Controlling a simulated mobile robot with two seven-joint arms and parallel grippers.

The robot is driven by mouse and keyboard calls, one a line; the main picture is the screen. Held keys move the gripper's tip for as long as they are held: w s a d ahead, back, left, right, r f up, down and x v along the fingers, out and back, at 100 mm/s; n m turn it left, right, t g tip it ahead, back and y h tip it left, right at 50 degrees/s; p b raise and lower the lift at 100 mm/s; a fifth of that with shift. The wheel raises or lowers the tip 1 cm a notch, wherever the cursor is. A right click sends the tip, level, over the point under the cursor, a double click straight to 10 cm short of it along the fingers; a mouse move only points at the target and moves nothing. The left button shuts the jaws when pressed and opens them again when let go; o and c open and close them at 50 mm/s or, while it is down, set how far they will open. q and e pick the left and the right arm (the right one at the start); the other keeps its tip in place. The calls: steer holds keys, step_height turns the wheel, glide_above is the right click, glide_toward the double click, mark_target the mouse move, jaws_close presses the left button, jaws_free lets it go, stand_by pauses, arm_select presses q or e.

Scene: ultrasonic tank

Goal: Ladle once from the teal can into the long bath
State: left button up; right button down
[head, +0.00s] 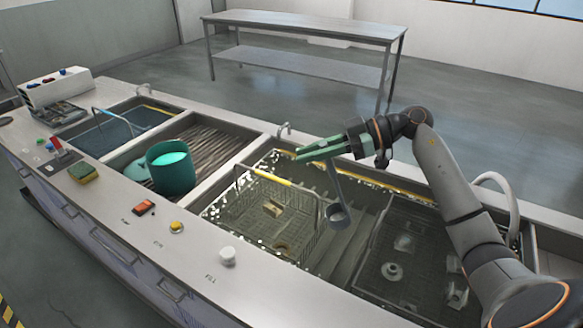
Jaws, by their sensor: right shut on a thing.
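The teal can (172,178) stands in the middle bay on the left, upright, with bright teal liquid inside. The long bath (330,265) is the large basin on the right, with baskets and small parts in it. My right gripper (318,149) has green fingers and is shut on the handle of a grey ladle (338,216). The ladle hangs below the fingers with its cup over the middle of the long bath, to the right of the can. I cannot tell what the cup holds. My left gripper is out of view.
A wire basket (262,226) with a yellow-gripped handle sits in the bath's left part. A dark basket (385,285) is at its right. A white knob (227,256), a sponge (83,173) and switches lie along the front counter. A faucet (284,131) stands at the rear edge.

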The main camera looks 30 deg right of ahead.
arm_select(q)
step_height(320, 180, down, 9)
steer(key=b, duration=0.8)
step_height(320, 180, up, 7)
steer(key=p, duration=0.6)
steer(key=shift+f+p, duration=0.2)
steer(key=shift+p, duration=0.2)
arm_select(e)
steer(key=s+d+r+t+y, duration=0.2)
steer(key=d+r, duration=0.3)
steer(key=r, duration=0.3)
steer(key=shift+s+d+y, duration=0.25)
steer(key=shift+s+y, duration=0.4)
steer(key=shift+y, duration=0.05)
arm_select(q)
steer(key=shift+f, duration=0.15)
arm_select(e)
steer(key=shift+f, duration=0.1)
